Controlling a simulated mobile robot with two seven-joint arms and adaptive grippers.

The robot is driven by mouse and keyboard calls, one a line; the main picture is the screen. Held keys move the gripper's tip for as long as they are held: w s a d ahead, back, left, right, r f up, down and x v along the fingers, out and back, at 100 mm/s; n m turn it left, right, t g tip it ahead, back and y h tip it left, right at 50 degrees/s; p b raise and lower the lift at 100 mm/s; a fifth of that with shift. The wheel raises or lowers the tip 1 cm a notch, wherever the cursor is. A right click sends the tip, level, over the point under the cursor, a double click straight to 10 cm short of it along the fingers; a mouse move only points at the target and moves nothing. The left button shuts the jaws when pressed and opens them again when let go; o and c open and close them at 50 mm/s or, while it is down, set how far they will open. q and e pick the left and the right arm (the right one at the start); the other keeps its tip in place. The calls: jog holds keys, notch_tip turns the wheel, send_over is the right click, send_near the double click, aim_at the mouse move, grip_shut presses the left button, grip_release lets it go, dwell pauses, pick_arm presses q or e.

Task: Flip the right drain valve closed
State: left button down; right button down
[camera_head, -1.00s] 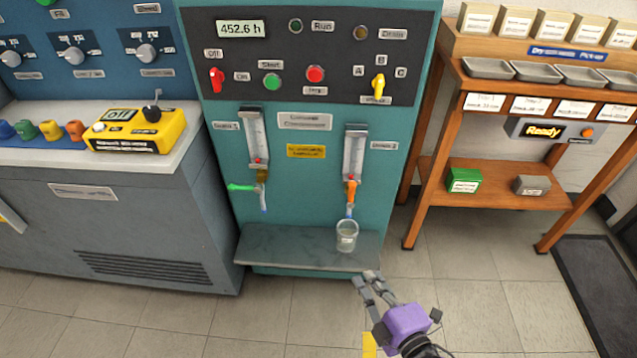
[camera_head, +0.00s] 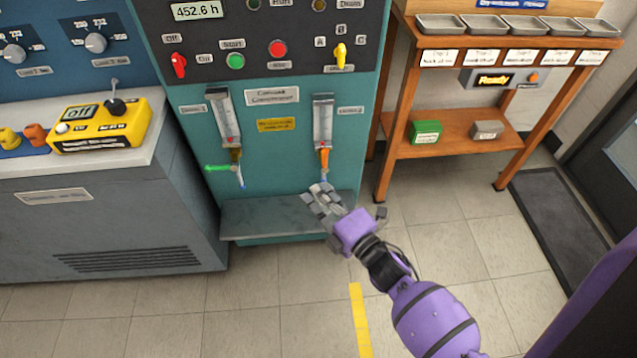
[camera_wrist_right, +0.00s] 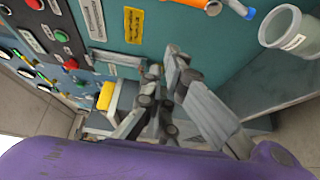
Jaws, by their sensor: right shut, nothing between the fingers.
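The right drain valve has an orange handle (camera_head: 324,160) that stands upright, in line with its tube, below the right flow gauge on the teal cabinet. In the right wrist view part of the orange handle (camera_wrist_right: 190,3) shows at the top edge, with a blue outlet tip (camera_wrist_right: 240,9) beside it. My right gripper (camera_head: 318,192) is shut and empty, just below this valve and in front of the cabinet; I cannot tell whether it touches anything. The left drain valve has a green handle (camera_head: 218,168) that lies level. My left gripper is not in view.
A clear beaker (camera_wrist_right: 287,32) shows in the right wrist view; my gripper hides it in the head view. A grey shelf (camera_head: 265,222) juts out below the valves. A wooden rack (camera_head: 455,146) stands to the right. The floor in front is free.

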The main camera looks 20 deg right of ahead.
aim_at(325, 160)
jog(key=x, duration=0.9)
jog(key=d, duration=0.4)
jog(key=shift+s, duration=0.3)
jog(key=shift+d, duration=0.1)
jog(key=shift+s+d+r+m+t+b, duration=0.15)
jog(key=shift+m+t+b, duration=0.15)
jog(key=shift+m+b, duration=0.2)
